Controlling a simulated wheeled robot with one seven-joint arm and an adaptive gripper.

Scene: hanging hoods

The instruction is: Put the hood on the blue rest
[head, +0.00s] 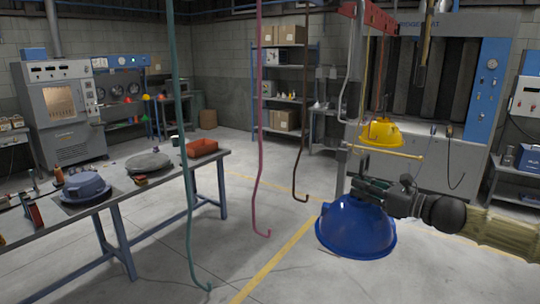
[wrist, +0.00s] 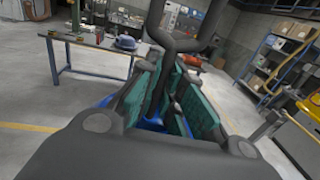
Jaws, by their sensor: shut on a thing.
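A glossy blue dome-shaped hood (head: 356,232) hangs in the air at right of centre in the head view, wide rim down. My gripper (head: 368,190) is shut at its top. In the wrist view my gripper (wrist: 172,98) has its green-padded fingers around a dark part, with a little of the hood's blue (wrist: 152,124) below. On the table at left, a blue-grey rounded body (head: 85,184) sits on a dark blue round base; I cannot tell whether this is the blue rest. The hood is well apart from the table.
The long table (head: 210,157) also bears a grey round pad (head: 148,164) and a red-orange tray (head: 202,148). Green (head: 183,130), pink (head: 260,130) and brown (head: 304,110) hooks hang between table and hood. A yellow hood (head: 381,133) hangs behind my gripper.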

